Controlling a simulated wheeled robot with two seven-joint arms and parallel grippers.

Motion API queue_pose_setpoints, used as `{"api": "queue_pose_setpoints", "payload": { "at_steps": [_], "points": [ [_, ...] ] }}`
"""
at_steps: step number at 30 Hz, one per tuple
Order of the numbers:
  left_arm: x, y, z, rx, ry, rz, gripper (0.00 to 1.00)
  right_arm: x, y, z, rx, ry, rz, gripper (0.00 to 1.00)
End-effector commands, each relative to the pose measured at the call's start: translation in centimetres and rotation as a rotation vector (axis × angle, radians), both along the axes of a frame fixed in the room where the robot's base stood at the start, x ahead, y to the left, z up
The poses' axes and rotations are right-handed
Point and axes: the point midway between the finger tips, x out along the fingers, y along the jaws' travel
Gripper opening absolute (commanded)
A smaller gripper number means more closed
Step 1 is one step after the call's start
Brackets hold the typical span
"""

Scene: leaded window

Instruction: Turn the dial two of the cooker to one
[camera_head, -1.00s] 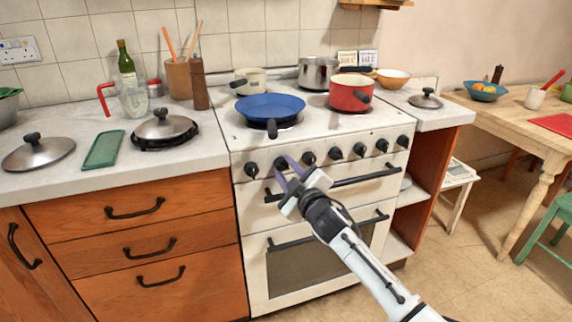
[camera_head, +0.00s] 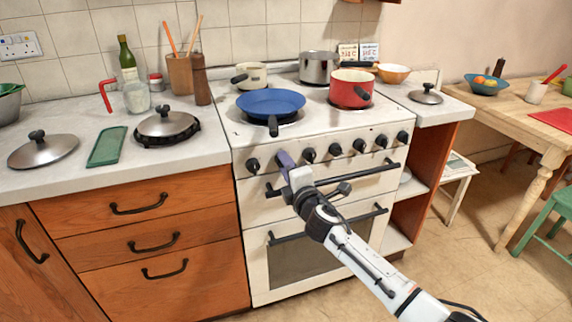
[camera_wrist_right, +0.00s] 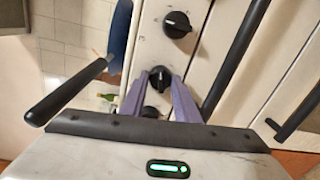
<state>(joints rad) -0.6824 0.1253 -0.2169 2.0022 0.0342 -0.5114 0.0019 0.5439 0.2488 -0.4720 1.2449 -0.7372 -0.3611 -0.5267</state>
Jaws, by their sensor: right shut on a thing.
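The white cooker (camera_head: 262,205) has a row of black dials along its front panel. My right gripper (camera_head: 284,158) is at the second dial from the left and hides it in the head view. In the right wrist view its purple fingers (camera_wrist_right: 159,82) are shut on dial two (camera_wrist_right: 160,73), one on each side. The setting of that dial cannot be read. My left gripper is not in view.
A red pot (camera_head: 350,90) and a steel pot (camera_head: 318,68) stand farther right. The black oven handle (camera_head: 370,176) runs below the dials.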

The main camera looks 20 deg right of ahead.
Motion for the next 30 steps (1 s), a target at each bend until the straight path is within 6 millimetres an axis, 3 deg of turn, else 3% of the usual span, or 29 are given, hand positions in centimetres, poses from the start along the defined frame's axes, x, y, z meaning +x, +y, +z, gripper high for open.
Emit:
{"api": "queue_pose_setpoints", "payload": {
  "at_steps": [12, 28, 29, 30],
  "points": [
    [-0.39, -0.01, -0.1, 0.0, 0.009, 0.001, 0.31, -0.02, -0.01, -0.12, -0.179, -0.004, -0.001, 0.06],
    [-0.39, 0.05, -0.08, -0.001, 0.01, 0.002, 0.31, -0.01, -0.02, -0.13, -0.2, -0.005, -0.002, 0.06],
    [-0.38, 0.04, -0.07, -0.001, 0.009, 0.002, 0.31, -0.01, -0.02, -0.13, -0.2, -0.005, -0.002, 0.32],
    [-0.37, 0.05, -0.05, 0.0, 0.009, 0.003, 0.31, -0.01, -0.02, -0.12, -0.2, -0.004, -0.001, 0.38]
  ]
}}
